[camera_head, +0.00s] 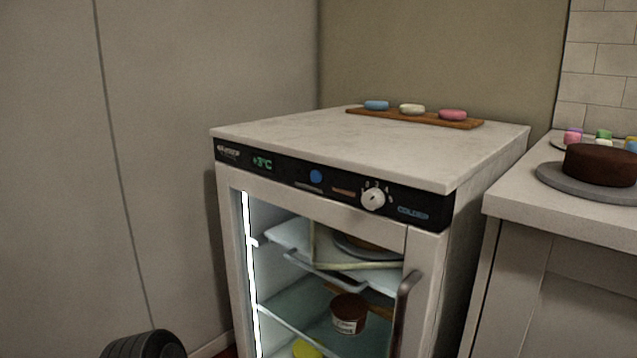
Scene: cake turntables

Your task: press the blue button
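The blue button (316,176) is a small round disc on the black control strip (285,174) along the top front of a white under-counter fridge (232,190). It sits between a green "+3°C" display (262,162) on its left and a white round dial (373,199) on its right. Nothing covers the button. Neither of my grippers shows in the head view, so nothing of mine is seen touching the button.
A wooden board (362,115) with blue, cream and pink rounds lies on the fridge top. A vertical handle (404,302) stands out at the fridge front's right. At right, a counter (515,207) bears a chocolate cake (600,165). A wall stands close on the left.

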